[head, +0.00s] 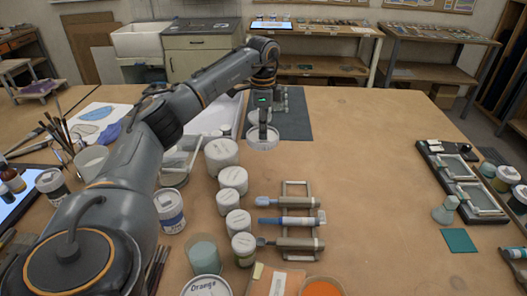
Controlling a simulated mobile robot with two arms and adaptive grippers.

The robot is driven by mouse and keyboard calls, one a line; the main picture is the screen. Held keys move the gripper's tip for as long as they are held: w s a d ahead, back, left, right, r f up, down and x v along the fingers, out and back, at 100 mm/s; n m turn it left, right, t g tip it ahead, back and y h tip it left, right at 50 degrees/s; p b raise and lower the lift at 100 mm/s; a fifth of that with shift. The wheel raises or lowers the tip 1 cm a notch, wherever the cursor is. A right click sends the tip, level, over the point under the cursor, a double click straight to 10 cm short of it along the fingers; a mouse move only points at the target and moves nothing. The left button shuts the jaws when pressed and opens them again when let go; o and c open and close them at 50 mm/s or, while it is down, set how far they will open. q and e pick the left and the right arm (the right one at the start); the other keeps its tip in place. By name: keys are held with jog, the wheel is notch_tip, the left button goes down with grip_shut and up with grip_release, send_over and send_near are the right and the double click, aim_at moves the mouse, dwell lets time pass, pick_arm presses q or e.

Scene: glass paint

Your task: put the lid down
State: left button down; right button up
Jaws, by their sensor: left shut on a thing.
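My left arm comes in from the left, and its gripper (264,122) points down over the table. It is shut on a round white lid (262,143), which looks level and seems to be held at or just above the tabletop, by the near edge of a dark mat; I cannot tell whether it touches. A white jar (221,155) stands just left of and nearer than the lid. My right gripper is not in view.
Several white-topped jars (232,179) stand in a row near the lid. A rack with brushes (298,217) lies right of them. The dark mat (292,122) is behind the lid. The table (375,160) is clear to the right, up to trays (462,180) at the far right.

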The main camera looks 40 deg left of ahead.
aim_at(263, 142)
pick_arm(q)
jog(key=f, duration=0.3)
jog(key=f+p, duration=0.1)
jog(key=shift+s+d+f, duration=0.2)
jog(key=shift+s+f, duration=0.1)
jog(key=shift+s, duration=0.05)
notch_tip(263, 142, down, 4)
jog(key=shift+r+p, duration=0.15)
jog(key=shift+p, duration=0.3)
jog(key=shift+w, duration=0.1)
jog(key=c, duration=1.2)
grip_release()
notch_tip(263, 142, up, 11)
jog(key=b, duration=0.3)
jog(key=shift+r, duration=0.45)
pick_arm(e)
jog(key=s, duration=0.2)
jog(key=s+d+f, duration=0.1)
